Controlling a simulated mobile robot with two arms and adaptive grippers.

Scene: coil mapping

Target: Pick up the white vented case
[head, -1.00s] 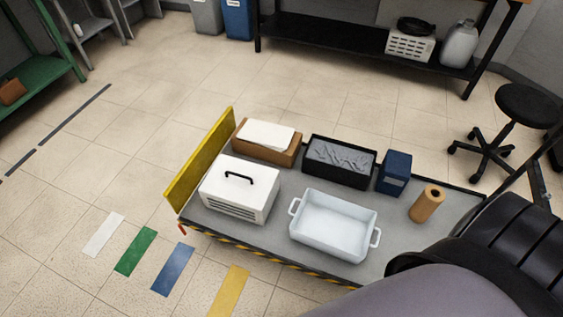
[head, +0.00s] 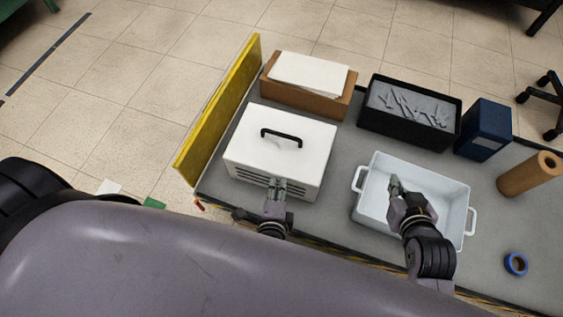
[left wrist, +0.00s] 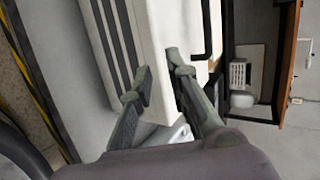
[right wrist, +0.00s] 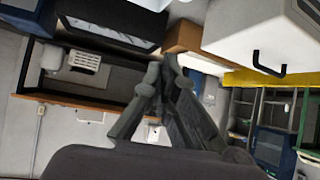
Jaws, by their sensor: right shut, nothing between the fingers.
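The white vented case (head: 300,160) stands upright on the grey platform, with a black handle (head: 281,136) on its lid and slots low on its front. It also shows in the left wrist view (left wrist: 170,25) and at the top right of the right wrist view (right wrist: 235,28). My left gripper (head: 280,184) is at the case's front side; its fingers (left wrist: 160,65) are apart in the left wrist view, with the case close beyond them. I cannot tell whether they touch it. My right gripper (head: 395,182) is shut and empty above the white tray (head: 362,207).
A yellow end board (head: 222,105) stands left of the case. A cardboard box (head: 310,99) with white sheets, a black bin (head: 405,128), a blue box (head: 484,130), a brown roll (head: 527,175) and blue tape (head: 515,263) share the platform. Grey surface shows between case and tray.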

